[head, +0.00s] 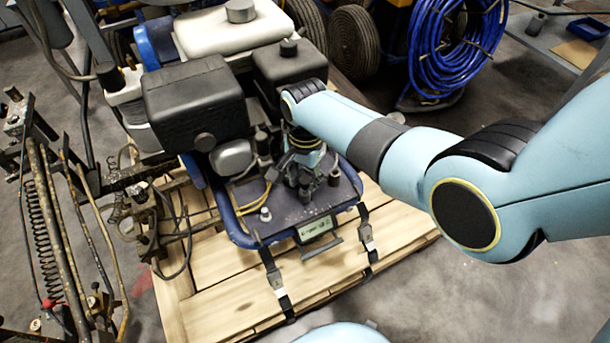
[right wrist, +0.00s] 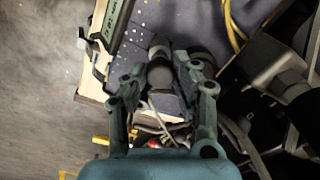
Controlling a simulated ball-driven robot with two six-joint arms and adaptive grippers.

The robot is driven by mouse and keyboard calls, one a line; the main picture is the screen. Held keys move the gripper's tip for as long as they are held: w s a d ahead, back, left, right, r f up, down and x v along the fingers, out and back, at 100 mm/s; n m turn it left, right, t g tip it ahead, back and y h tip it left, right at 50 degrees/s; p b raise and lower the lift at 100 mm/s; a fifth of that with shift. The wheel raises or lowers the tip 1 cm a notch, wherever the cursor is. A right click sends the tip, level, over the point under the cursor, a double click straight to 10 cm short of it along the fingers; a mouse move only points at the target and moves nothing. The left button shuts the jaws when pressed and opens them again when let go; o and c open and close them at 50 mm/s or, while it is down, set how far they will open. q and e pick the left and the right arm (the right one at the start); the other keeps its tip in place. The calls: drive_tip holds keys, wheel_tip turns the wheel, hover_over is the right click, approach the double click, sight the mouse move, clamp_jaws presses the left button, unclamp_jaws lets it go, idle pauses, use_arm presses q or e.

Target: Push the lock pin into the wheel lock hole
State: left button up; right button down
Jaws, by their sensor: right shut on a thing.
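My right gripper (head: 306,172) reaches down over the dark deck of the blue-framed line striper (head: 290,222). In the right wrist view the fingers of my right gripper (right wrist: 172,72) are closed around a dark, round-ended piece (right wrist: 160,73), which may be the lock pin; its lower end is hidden. A second dark knob (right wrist: 203,62) shows just beside the right finger. I cannot make out the wheel lock hole in either view. My left gripper is not in view.
The striper stands on a wooden pallet (head: 215,290), strapped down at its near edge. A small green display (head: 316,227) sits on the deck's front edge. Engine boxes (head: 195,100) rise behind the gripper. A blue hose coil (head: 455,45) hangs behind. Floor at right is clear.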

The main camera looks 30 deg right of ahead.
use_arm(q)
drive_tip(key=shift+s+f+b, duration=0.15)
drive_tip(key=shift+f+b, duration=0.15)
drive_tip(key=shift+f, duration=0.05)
use_arm(e)
drive_tip(key=shift+f, duration=0.6)
drive_tip(key=c, duration=0.9)
unclamp_jaws()
drive_tip(key=shift+c, duration=0.2)
drive_tip(key=shift+o, duration=0.2)
drive_tip(key=shift+o, duration=1.4)
drive_tip(key=shift+r, duration=0.1)
wheel_tip(320, 180, up, 7)
drive_tip(key=p, duration=0.7)
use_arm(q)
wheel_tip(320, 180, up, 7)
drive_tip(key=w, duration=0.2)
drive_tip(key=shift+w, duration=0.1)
